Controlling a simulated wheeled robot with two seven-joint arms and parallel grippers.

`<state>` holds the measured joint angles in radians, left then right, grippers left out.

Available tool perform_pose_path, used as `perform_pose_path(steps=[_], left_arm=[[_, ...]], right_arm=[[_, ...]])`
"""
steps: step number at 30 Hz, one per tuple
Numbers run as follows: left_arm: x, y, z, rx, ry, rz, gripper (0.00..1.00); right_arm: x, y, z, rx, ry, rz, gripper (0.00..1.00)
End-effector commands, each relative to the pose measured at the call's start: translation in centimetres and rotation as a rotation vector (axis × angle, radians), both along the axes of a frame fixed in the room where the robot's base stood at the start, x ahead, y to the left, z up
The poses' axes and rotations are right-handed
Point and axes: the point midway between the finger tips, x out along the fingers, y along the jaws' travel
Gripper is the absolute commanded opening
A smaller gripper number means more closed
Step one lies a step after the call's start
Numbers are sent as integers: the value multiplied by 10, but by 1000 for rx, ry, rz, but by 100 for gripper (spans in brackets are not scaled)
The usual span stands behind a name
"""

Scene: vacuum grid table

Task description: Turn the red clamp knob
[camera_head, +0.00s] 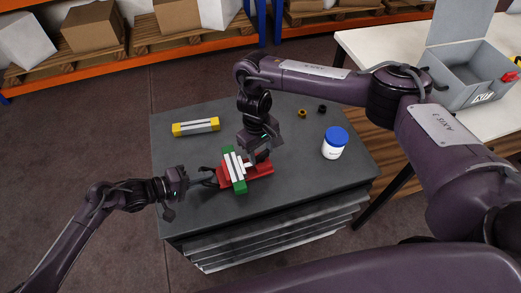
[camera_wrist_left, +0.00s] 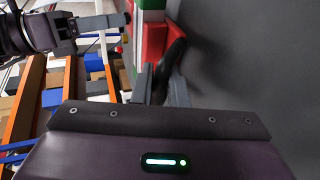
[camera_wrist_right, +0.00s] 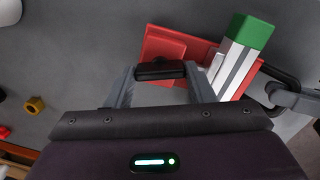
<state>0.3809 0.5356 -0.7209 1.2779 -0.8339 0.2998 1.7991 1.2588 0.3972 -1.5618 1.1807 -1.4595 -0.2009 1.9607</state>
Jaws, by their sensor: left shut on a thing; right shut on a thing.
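A red clamp (camera_head: 262,170) lies on the dark grid table (camera_head: 190,220), with a green-ended, white-and-grey block (camera_head: 239,186) across it. The clamp also shows in the right wrist view (camera_wrist_right: 160,48). My right gripper (camera_head: 260,156) is over the clamp's right part, shut on a black bar-shaped piece (camera_wrist_right: 160,71) between its fingertips. My left gripper (camera_head: 208,179) is at the clamp's left side, its fingers around a black handle (camera_wrist_left: 174,57) beside the red body. The fingers partly hide both black pieces. I cannot make out a separate red knob.
A yellow-ended grey block (camera_head: 195,127) lies at the table's back left. A yellow nut (camera_head: 302,113), a black nut (camera_head: 322,109) and a white jar with a blue lid (camera_head: 334,145) stand at the right. A grey box (camera_head: 465,90) is on the white table (camera_head: 385,45).

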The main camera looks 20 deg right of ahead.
Motion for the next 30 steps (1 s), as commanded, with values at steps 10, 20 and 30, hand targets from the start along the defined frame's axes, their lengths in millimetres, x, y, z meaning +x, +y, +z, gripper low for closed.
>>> perform_pose_path(steps=[10, 20, 30], left_arm=[[2, 2, -1, 3, 2, 7, 0], [1, 1, -1, 3, 2, 5, 0], [0, 1, -2, 3, 4, 2, 0]], right_arm=[[-3, -2, -2, -6, 8, -7, 26], [-2, -1, -1, -2, 4, -6, 71], [1, 1, 9, 0, -1, -5, 71]])
